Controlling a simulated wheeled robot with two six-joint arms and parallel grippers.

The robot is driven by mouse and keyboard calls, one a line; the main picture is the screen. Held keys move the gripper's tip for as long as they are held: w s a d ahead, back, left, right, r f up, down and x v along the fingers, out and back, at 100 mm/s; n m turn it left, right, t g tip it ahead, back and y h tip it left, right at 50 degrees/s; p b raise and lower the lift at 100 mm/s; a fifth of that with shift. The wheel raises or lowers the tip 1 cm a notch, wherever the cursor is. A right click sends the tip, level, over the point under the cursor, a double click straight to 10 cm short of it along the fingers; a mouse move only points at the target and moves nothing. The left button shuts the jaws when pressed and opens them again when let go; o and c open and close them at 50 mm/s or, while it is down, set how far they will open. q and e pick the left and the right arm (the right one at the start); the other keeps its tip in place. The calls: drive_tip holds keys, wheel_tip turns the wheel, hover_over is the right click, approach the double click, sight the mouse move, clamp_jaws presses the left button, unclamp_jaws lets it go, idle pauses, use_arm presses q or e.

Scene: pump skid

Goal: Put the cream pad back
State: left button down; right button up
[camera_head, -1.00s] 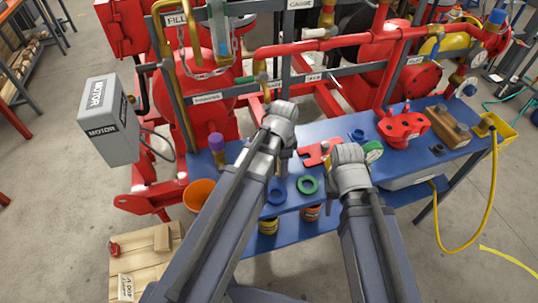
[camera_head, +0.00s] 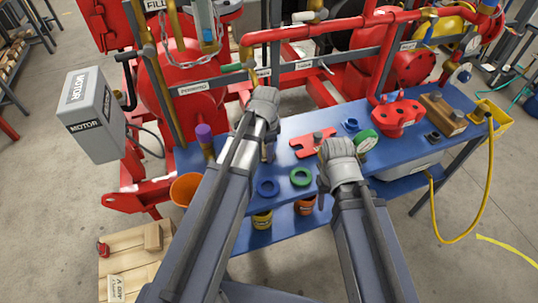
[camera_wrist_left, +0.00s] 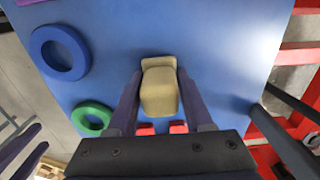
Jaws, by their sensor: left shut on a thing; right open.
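I cannot tell whether the pad touches the bench. In the head view my left gripper (camera_head: 268,150) is near the bench's back left part, and my arm hides the pad. My right gripper (camera_head: 322,198) is open over the front of the bench, partly hidden by its own wrist.
Red pipework (camera_head: 340,32) stands behind. An orange bucket (camera_head: 184,188) is at the left end.

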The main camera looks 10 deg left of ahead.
use_arm(q)
drive_tip(key=shift+a, duration=0.15)
drive_tip(key=shift+f, duration=0.15)
drive_tip(key=shift+c, duration=1.5)
unclamp_jaws()
wheel_tip(320, 180, up, 8)
drive_tip(key=p, duration=0.7)
drive_tip(key=shift+p, duration=0.4)
drive_tip(key=s+d+n+y, duration=0.1)
drive_tip(key=s+d+n, duration=0.6)
drive_tip(key=s+d, duration=0.3)
drive_tip(key=s, duration=0.4)
drive_tip(key=shift+s+d, duration=0.15)
drive_tip(key=shift+d, duration=0.15)
